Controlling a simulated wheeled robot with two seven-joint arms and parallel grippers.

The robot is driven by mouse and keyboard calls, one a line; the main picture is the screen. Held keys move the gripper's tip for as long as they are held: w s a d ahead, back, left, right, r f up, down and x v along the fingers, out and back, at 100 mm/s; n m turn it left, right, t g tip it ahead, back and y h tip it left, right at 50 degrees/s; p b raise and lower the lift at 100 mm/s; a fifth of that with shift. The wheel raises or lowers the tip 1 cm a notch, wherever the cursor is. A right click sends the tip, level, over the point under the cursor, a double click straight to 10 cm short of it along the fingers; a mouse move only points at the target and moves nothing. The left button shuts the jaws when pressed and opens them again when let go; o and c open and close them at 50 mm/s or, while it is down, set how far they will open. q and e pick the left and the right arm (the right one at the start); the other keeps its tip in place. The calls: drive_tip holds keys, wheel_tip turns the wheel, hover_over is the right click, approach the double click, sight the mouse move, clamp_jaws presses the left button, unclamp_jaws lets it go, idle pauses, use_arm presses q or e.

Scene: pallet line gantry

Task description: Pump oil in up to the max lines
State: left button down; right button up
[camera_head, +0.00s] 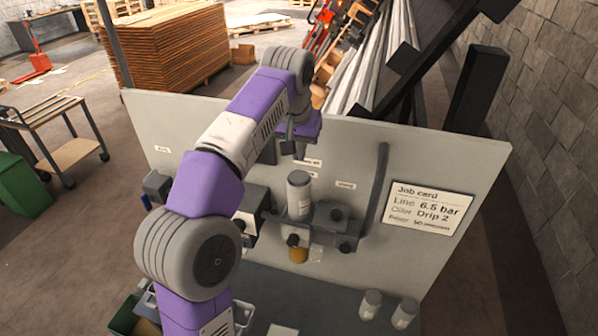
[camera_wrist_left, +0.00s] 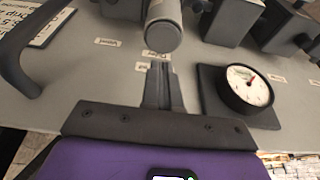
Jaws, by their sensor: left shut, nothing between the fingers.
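My left gripper (camera_head: 291,150) is at the upper part of a grey panel, above a grey cylinder (camera_head: 299,194). In the left wrist view its fingers (camera_wrist_left: 161,75) are shut together and empty, just short of the end of the cylinder (camera_wrist_left: 163,28); I cannot tell whether they touch it. Below the cylinder, an amber-coloured bowl (camera_head: 298,251) hangs under a dark fitting. Max lines and oil level are too small to make out. A round dial gauge (camera_wrist_left: 244,89) is beside the fingers. My right gripper is not in view.
The grey panel (camera_head: 480,160) carries dark boxes, a dark hose (camera_head: 376,195) and a job card (camera_head: 427,206) reading "Line 6.5 bar" and "Drip 2". Two small grey-capped jars (camera_head: 371,303) (camera_head: 404,313) stand on the ledge. My arm hides the panel's left middle.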

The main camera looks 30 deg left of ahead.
sight(299, 178)
use_arm(q)
wheel_tip(299, 178, down, 5)
drive_tip(key=shift+r+b, duration=0.15)
drive_tip(key=shift+b, duration=0.3)
drive_tip(key=shift+w, duration=0.15)
wheel_tip(299, 178, down, 2)
drive_tip(key=shift+f+b, duration=0.1)
drive_tip(key=shift+b, duration=0.45)
drive_tip(key=shift+f, duration=0.1)
